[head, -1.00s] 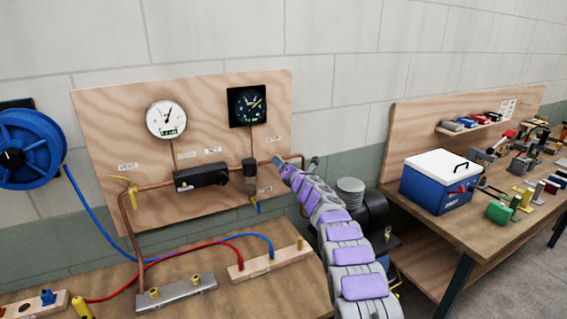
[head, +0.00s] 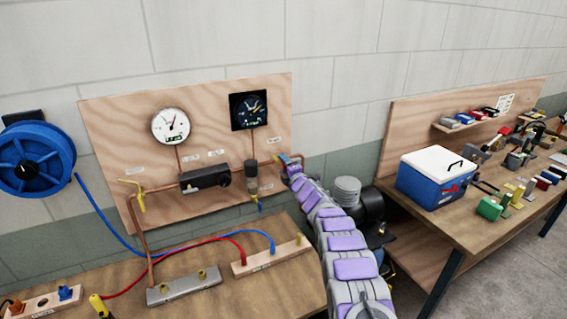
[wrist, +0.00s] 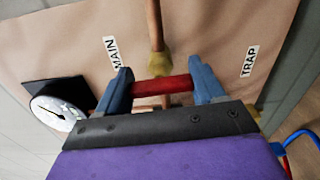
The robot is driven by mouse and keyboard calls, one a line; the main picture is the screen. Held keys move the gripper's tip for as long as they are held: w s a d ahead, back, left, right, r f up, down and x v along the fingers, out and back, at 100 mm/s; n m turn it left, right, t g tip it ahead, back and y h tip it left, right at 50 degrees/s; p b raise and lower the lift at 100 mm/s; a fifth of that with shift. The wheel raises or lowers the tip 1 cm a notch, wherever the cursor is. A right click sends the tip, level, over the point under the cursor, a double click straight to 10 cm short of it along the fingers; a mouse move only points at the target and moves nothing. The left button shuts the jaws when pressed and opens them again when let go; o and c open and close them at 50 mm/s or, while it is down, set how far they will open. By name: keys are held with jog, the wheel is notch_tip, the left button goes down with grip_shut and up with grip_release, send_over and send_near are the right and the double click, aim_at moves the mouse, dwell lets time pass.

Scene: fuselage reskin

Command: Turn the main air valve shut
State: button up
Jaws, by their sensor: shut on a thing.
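The main air valve shows in the wrist view as a red handle (wrist: 160,86) on a brass body (wrist: 159,63) in a copper pipe. A partly covered label reading MAIN (wrist: 112,52) is beside it. My gripper (wrist: 161,78) has its two blue-grey fingers at either end of the red handle and is shut on it. In the head view my gripper (head: 290,163) is at the right end of the plywood panel's (head: 110,120) pipe run. The handle is hidden there by my gripper and arm.
The panel carries a white gauge (head: 171,126), a dark gauge (head: 248,110), a black regulator (head: 203,178) and a yellow-handled valve (head: 136,194). Blue and red hoses cross the bench (head: 220,296) below. A label reading TRAP (wrist: 249,61) is right of the handle.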

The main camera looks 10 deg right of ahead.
jog(key=shift+d+f+m+p, duration=0.2)
jog(key=shift+f+m+p, duration=0.1)
jog(key=shift+m, duration=0.2)
jog(key=o, duration=1)
jog(key=shift+r, duration=0.1)
jog(key=shift+o, duration=0.2)
jog(key=shift+d, duration=0.1)
jog(key=shift+s+r, duration=0.1)
jog(key=shift+s, duration=0.05)
jog(key=shift+s, duration=0.2)
jog(key=b+v, duration=0.1)
jog(key=v, duration=1.5)
jog(key=shift+s+d, duration=0.2)
jog(key=shift+s, duration=0.05)
jog(key=shift+b, duration=0.3)
